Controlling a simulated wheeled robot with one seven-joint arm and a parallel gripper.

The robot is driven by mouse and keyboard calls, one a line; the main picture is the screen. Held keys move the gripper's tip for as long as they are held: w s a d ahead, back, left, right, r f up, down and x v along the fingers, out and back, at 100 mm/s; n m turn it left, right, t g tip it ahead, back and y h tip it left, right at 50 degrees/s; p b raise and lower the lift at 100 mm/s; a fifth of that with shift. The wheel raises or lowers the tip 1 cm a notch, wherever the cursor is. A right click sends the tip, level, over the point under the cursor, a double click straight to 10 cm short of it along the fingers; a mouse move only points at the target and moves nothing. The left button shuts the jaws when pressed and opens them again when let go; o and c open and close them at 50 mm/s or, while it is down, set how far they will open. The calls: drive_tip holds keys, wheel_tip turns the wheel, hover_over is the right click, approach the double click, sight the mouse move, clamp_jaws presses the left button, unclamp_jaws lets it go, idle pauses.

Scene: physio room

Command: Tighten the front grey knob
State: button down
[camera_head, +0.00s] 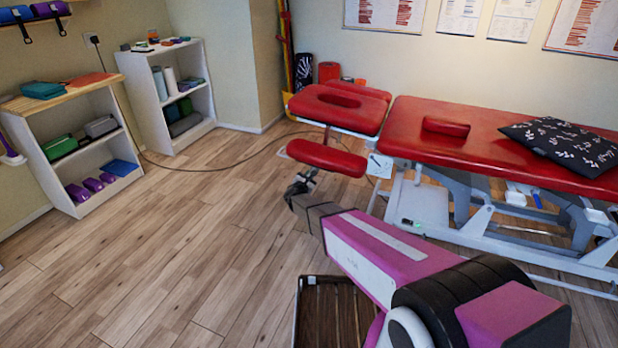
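A red treatment table (450,130) stands at the right, with a red face-hole headrest (335,108) and a red armrest pad (327,157) at its left end. My arm reaches from the lower right toward this end. My gripper (293,192) is small and dark at the arm's far end, just below and left of the armrest pad. I cannot tell whether it touches the pad's support or whether its fingers are open. I cannot make out the front grey knob; the arm and the pad may hide it.
A patterned pillow (565,146) and a small red cushion (446,127) lie on the table. White shelves (170,95) stand along the left wall. A slatted wooden crate (328,312) is on the floor by my arm. A cable crosses the floor. The wooden floor (160,250) at left is clear.

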drive_tip(key=m, duration=0.7)
drive_tip(key=shift+d+f, duration=0.1)
drive_tip(key=shift+d, duration=0.05)
drive_tip(key=m, duration=0.4)
drive_tip(key=shift+s, duration=0.1)
drive_tip(key=shift+f+m, duration=0.15)
drive_tip(key=shift+m, duration=1.65)
drive_tip(key=c, duration=1.1)
unclamp_jaws()
drive_tip(key=shift+c, duration=0.2)
drive_tip(key=v, duration=1)
drive_tip(key=shift+s, duration=0.4)
